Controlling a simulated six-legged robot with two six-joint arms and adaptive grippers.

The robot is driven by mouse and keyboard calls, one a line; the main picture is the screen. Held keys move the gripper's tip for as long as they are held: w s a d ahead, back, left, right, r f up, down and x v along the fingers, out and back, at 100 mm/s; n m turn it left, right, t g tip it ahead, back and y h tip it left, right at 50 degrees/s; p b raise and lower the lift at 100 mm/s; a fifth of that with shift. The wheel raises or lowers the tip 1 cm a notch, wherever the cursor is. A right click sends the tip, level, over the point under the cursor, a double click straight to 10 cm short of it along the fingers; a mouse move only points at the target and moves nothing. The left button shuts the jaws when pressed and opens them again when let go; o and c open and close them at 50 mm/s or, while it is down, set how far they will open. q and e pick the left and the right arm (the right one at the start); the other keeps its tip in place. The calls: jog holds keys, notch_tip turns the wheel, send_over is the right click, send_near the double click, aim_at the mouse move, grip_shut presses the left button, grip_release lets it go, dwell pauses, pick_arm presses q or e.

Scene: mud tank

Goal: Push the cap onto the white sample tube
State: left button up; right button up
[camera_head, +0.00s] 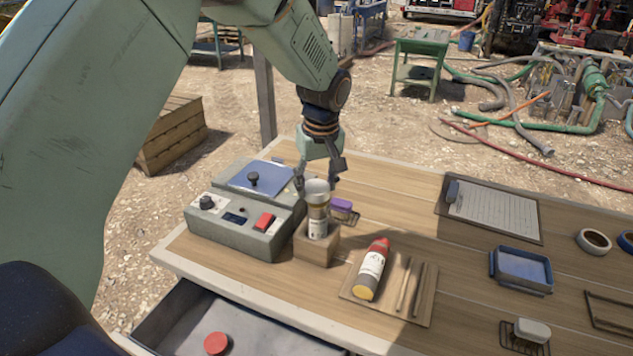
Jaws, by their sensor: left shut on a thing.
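The white sample tube (318,228) stands upright in a wooden block holder (317,249) on the bench; its lower part is hidden in the block. A pale grey-white round piece (317,188), which looks like the cap, sits at the top of the tube. My left gripper (318,182) reaches down from above, its fingers shut on this pale piece from both sides. Whether the cap is fully seated or only resting on the tube is too small to tell. My right gripper is not in view.
A grey device (237,232) with a red switch stands just left of the block. A purple sponge-like piece (341,205) is close behind right. A red-and-white bottle (371,270) lies on a board to the right. An open drawer (270,338) holds a red disc (216,343).

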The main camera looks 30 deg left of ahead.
pick_arm(q)
jog(key=shift+w+d, duration=0.15)
jog(key=shift+d, duration=0.1)
jog(key=shift+a, duration=0.1)
jog(key=shift+s+a+f, duration=0.15)
jog(key=shift+s, duration=0.05)
jog(key=shift+f, duration=0.1)
jog(key=shift+w+f, duration=0.1)
jog(key=shift+w, duration=0.05)
dwell(0.4)
jog(key=shift+f, duration=0.25)
jog(key=shift+w+d+f+p, duration=0.1)
jog(key=shift+d+p, duration=0.15)
jog(key=shift+p, duration=0.05)
dwell(0.3)
